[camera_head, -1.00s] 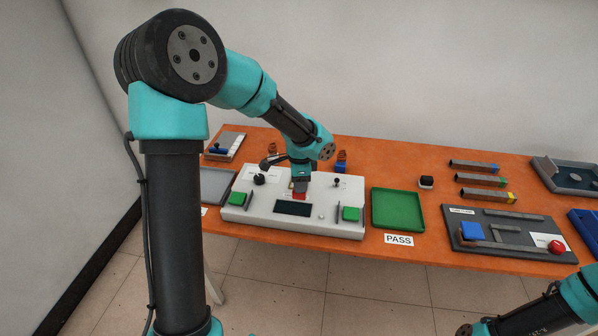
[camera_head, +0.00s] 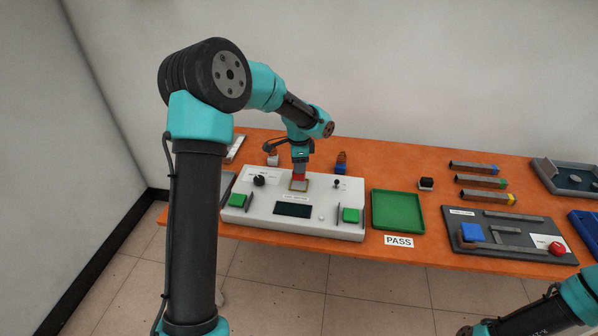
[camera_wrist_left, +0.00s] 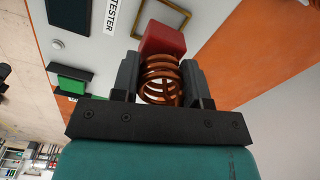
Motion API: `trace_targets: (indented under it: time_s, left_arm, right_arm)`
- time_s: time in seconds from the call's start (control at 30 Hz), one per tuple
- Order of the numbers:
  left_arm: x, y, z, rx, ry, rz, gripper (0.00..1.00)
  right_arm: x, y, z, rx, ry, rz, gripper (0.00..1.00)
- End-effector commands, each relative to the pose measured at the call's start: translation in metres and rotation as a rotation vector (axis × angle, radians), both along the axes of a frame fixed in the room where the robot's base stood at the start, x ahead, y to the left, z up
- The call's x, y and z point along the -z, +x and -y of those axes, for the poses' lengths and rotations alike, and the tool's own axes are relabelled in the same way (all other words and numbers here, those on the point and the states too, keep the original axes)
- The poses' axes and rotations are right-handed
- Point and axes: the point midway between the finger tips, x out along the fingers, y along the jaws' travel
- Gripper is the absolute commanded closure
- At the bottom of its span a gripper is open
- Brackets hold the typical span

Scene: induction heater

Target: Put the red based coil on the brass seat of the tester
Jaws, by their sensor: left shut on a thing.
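My left gripper (camera_head: 299,168) is shut on the red based coil, with a finger on each side of the copper winding (camera_wrist_left: 161,78). The coil's red base (camera_wrist_left: 165,36) points away from the gripper; it also shows in the head view (camera_head: 299,177). The brass seat (camera_head: 299,186) is a square frame on the white tester (camera_head: 255,214). The base is close to the seat and covers part of it in both views. In the left wrist view the seat's frame (camera_wrist_left: 187,22) shows beyond the base, which looks above it and not inside. My right gripper is out of view.
A white based coil (camera_head: 272,159) and a blue based coil (camera_head: 341,167) stand behind the tester. A black knob (camera_head: 259,180) and a small lever (camera_head: 337,183) flank the seat. An empty green tray (camera_head: 398,211) lies to the right.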

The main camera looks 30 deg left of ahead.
Motion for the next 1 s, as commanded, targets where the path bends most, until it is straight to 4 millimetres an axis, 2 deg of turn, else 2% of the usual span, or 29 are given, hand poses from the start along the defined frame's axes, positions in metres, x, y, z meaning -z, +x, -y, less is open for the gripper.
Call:
trace_targets:
  time_s: [0.1, 0.2, 0.67, 0.7, 0.93, 1.0]
  left_arm:
    - [0.020, -0.002, 0.000, 0.000, -0.001, -0.004, 0.87]
    - [0.031, -0.001, 0.000, 0.001, 0.000, -0.004, 0.87]
    - [0.037, -0.001, 0.000, 0.000, -0.001, -0.001, 0.87]
    - [0.038, -0.001, 0.000, 0.000, -0.001, -0.001, 0.58]
    - [0.038, -0.001, 0.000, 0.000, -0.001, -0.001, 0.36]
    - [0.038, -0.001, 0.000, 0.000, -0.001, -0.001, 0.34]
  right_arm:
    - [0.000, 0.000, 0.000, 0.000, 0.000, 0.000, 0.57]
    - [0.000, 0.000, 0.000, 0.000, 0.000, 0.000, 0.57]
    - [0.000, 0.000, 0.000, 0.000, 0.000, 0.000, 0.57]
    - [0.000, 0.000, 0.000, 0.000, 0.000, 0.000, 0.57]
    - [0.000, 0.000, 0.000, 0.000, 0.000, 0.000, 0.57]
    - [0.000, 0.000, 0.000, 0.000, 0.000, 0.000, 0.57]
